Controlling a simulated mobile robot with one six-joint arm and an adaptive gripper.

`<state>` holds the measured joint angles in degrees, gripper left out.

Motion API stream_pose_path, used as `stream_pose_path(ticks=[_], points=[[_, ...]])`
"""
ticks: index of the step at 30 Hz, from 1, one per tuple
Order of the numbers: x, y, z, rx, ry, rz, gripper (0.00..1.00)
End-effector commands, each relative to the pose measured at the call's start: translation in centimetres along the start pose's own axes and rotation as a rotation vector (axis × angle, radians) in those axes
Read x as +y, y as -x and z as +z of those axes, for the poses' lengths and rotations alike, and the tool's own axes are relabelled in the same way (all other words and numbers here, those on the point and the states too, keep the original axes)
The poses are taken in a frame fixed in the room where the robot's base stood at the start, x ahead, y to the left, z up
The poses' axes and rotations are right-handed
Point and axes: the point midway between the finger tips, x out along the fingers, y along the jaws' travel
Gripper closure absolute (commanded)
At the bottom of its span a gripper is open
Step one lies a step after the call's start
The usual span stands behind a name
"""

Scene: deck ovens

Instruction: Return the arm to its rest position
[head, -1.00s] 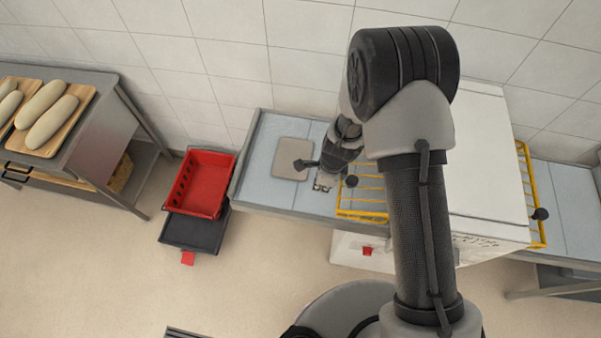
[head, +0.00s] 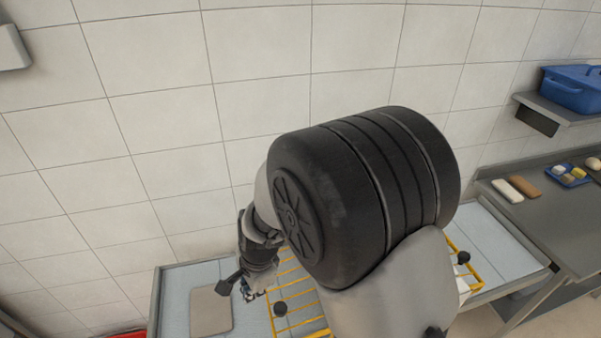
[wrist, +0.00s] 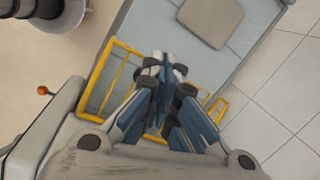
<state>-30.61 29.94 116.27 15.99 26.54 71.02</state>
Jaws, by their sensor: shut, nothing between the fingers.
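My arm rises large in front of the head view, and its black joint housing hides much of the scene behind it. My gripper (head: 248,290) hangs small beyond it, between a tan square board and a yellow wire guard. In the wrist view my gripper (wrist: 165,75) is shut, with nothing between its blue and black fingers. The fingers appear over the yellow wire guard (wrist: 112,75) and the edge of the grey-blue counter. How high they are above these I cannot tell.
The tan board (head: 211,311) lies flat on the grey-blue counter (head: 175,300). To the right, a grey table (head: 560,225) carries small items and a blue tray (head: 567,177). A blue bin (head: 573,92) sits on a wall shelf. A red knob (wrist: 43,90) shows in the wrist view.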

Motion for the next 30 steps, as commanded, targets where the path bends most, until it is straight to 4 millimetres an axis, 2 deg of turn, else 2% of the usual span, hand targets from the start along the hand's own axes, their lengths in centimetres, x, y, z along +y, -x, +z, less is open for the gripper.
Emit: stream_pose_path(ticks=[1, 7, 13, 17, 22, 24, 27, 30], points=[[0.6, 1.1, -1.5, 0.009, 0.05, -0.028, 1.0], [5.0, 6.7, -5.8, 0.072, 0.298, -0.087, 1.0], [11.9, 10.0, -8.8, 0.172, 0.536, -0.108, 1.0], [17.1, 10.7, -10.0, 0.251, 0.683, -0.098, 1.0], [23.3, 10.3, -10.6, 0.343, 0.845, -0.056, 1.0], [25.1, 10.0, -10.6, 0.37, 0.894, -0.036, 1.0], [26.8, 9.7, -10.6, 0.395, 0.941, -0.014, 1.0], [27.6, 9.6, -10.6, 0.407, 0.964, -0.002, 1.0]])
